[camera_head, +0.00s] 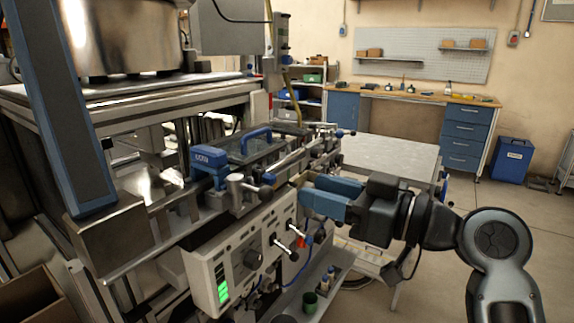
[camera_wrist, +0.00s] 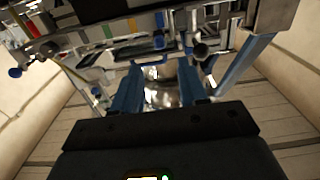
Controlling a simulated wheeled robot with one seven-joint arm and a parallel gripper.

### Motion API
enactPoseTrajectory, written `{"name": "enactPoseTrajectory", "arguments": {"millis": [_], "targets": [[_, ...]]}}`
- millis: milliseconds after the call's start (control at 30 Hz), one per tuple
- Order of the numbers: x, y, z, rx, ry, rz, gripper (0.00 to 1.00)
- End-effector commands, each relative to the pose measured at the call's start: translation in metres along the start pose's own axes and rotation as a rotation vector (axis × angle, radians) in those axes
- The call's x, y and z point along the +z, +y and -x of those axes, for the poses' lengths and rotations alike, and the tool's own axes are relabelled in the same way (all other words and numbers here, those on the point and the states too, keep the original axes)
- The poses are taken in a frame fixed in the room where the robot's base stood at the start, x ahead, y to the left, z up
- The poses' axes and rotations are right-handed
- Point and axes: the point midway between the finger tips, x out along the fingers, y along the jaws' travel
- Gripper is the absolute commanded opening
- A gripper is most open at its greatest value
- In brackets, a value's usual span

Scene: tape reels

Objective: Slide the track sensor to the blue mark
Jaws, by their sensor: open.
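My gripper (camera_head: 304,190) is open beside the front of the machine, its blue fingers pointing left toward the rail assembly. In the wrist view my gripper (camera_wrist: 160,76) has a gap between its fingers, with shiny metal visible beyond and nothing held. A blue block with a pale label (camera_head: 208,164) sits on the metal rail assembly, left of my gripper and apart from it. I cannot tell whether this block is the track sensor. Small coloured patches, including a green one (camera_wrist: 107,31) and an orange one (camera_wrist: 132,24), show on the machine. I cannot pick out the blue mark with certainty.
A clear cover with a blue handle (camera_head: 257,136) lies behind the rail. A white control box (camera_head: 238,262) with knobs and projecting levers hangs below it. Open floor lies to the right, before the workbench (camera_head: 425,96).

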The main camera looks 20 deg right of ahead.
Motion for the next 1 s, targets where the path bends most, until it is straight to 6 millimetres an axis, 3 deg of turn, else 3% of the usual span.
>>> {"name": "enactPoseTrajectory", "arguments": {"millis": [500, 900, 1000], "targets": [[0.000, 0.000, -0.067, -0.002, 0.000, 0.000, 0.43], [0.001, 0.000, -0.076, 0.000, 0.000, 0.001, 0.43], [0.001, 0.000, -0.076, 0.000, 0.000, 0.001, 0.35]]}}
